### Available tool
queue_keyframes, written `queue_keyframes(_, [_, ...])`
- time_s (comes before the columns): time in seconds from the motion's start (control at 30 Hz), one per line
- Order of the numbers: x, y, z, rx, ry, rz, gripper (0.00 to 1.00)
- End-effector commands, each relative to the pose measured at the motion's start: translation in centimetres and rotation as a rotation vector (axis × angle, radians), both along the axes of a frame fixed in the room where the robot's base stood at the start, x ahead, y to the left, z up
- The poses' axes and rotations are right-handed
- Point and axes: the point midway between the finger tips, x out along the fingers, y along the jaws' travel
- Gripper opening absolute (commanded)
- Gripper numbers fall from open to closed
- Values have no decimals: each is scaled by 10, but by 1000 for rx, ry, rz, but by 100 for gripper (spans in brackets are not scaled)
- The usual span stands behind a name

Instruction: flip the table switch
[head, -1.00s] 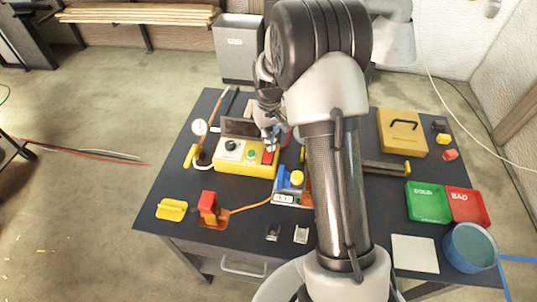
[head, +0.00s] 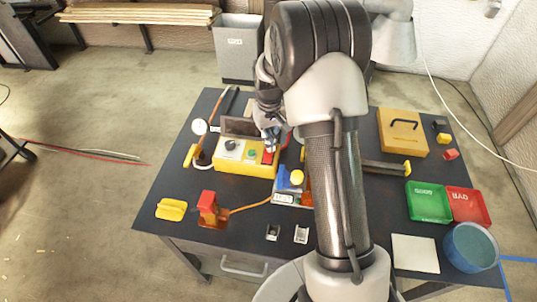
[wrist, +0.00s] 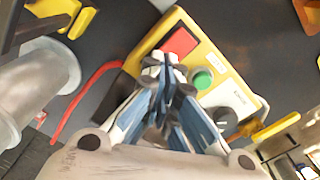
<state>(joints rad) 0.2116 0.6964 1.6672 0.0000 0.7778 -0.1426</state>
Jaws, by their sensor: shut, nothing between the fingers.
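A yellow control box (head: 245,165) stands on the dark table, left of my arm. It carries a red switch (head: 269,156), a green button (head: 252,155) and a black knob (head: 231,145). My gripper (head: 270,146) is over the box's right end, close to the red switch. In the wrist view the red switch (wrist: 181,42) shows just beyond the closed fingertips (wrist: 160,66), with the green button (wrist: 202,79) to the right. The fingers are shut and empty. I cannot tell whether they touch the switch.
A blue and yellow device (head: 291,185) stands in front of the box, close to my arm. A red block on an orange base (head: 209,207) and a yellow handle (head: 171,209) lie at front left. Green (head: 428,203) and red (head: 467,206) trays are at right.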

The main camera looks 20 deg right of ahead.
Motion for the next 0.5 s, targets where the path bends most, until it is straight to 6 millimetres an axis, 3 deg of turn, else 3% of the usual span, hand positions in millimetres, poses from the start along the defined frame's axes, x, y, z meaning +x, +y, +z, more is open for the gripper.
queue_keyframes(0.5, [0, 0, -8, 0, 1, 0, 0])
